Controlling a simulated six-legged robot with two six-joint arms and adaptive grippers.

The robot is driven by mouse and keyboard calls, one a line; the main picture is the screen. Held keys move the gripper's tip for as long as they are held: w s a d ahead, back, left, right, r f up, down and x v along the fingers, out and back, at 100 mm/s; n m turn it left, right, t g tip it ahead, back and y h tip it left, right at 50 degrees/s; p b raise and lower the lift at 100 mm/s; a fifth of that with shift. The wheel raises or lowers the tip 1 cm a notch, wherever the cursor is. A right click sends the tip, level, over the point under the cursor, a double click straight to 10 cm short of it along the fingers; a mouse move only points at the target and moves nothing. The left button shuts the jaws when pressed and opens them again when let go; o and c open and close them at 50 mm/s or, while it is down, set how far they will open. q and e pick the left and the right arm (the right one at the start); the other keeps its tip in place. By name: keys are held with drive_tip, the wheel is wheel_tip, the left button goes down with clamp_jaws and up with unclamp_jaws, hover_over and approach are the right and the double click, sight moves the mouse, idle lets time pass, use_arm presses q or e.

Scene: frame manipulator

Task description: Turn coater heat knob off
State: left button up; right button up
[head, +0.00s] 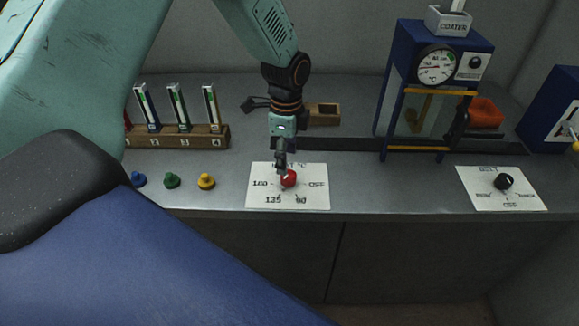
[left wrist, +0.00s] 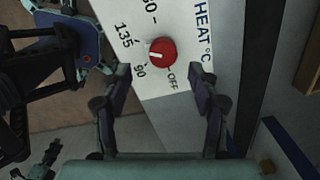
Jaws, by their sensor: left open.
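The red heat knob (head: 289,178) sits on a white card (head: 262,200) marked 180, 135, 90 and OFF on the counter. In the left wrist view the red knob (left wrist: 162,52) shows a pale pointer mark on its left side, facing roughly between 135 and 90, away from OFF. My left gripper (head: 281,162) is at the knob's upper left in the head view. In the left wrist view its two fingers (left wrist: 162,82) are spread open, with the knob beyond the gap and nothing held. Whether a finger touches the knob, I cannot tell.
The blue-framed coater (head: 395,85) with a round gauge (head: 437,65) stands at back right. A black knob (head: 503,181) on a BELT card lies at right. A wooden rack (head: 190,137) and several coloured pegs (head: 172,180) are at left. Bare counter lies between the cards.

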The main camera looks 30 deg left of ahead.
sight(288, 177)
use_arm(q)
drive_tip(key=f, duration=0.5)
drive_tip(key=shift+w+a+f, duration=0.2)
drive_tip(key=shift+w+f, duration=0.15)
drive_tip(key=shift+s+d+r, duration=0.2)
drive_tip(key=shift+s+r, duration=0.05)
drive_tip(key=shift+s, duration=0.1)
drive_tip(key=shift+w+a+f, duration=0.2)
drive_tip(key=shift+w+f, duration=0.05)
drive_tip(key=shift+w, duration=0.1)
drive_tip(key=c, duration=0.4)
drive_tip(key=shift+s+d+r, duration=0.1)
drive_tip(key=shift+s+r, duration=0.05)
drive_tip(key=c, duration=0.5)
drive_tip(key=shift+c, duration=1.3)
